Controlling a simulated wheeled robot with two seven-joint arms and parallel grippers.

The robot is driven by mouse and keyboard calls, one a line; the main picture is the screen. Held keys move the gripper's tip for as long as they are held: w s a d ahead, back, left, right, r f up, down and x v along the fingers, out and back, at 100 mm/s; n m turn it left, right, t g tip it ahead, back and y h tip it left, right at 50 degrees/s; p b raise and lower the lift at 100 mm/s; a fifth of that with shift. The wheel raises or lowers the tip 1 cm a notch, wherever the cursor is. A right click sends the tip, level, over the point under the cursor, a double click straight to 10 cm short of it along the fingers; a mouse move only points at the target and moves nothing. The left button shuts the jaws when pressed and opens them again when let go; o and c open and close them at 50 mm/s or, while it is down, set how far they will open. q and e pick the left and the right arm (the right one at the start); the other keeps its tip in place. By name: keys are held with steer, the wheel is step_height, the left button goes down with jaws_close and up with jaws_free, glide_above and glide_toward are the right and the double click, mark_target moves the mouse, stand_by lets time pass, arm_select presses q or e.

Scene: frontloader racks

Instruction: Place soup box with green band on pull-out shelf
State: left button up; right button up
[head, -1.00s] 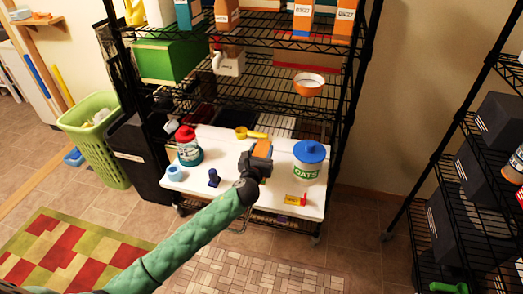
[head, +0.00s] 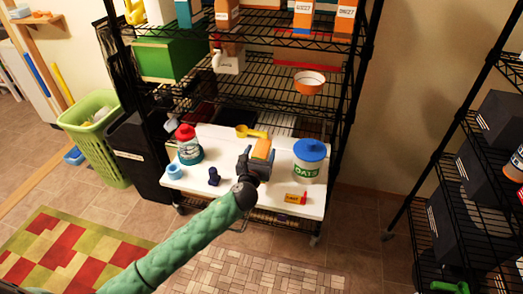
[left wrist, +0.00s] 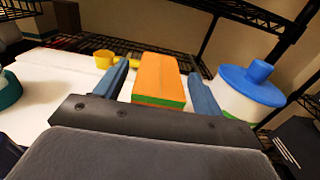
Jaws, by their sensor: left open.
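The soup box (head: 262,149) has an orange top and a green band low on its side. It stands on the white pull-out shelf (head: 225,190), between a yellow scoop and the oats canister. My left gripper (head: 257,162) is at the box, with its jaws open. In the left wrist view, the box (left wrist: 158,80) sits between the two blue fingers (left wrist: 160,88), with a visible gap on each side. The box's base is partly hidden by the gripper body. My right gripper is not in view.
The oats canister (head: 309,160) with a blue lid stands close right of the gripper. A red-lidded jar (head: 188,146), a light blue ring (head: 174,172), a dark blue small item (head: 214,176), a yellow scoop (head: 250,132) and a yellow-red item (head: 296,198) are also on the shelf. A wire rack shelf (head: 285,95) hangs above.

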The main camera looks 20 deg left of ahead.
arm_select(q)
steer(key=s+b, duration=0.1)
steer(key=s, duration=0.8)
steer(key=shift+s, duration=0.3)
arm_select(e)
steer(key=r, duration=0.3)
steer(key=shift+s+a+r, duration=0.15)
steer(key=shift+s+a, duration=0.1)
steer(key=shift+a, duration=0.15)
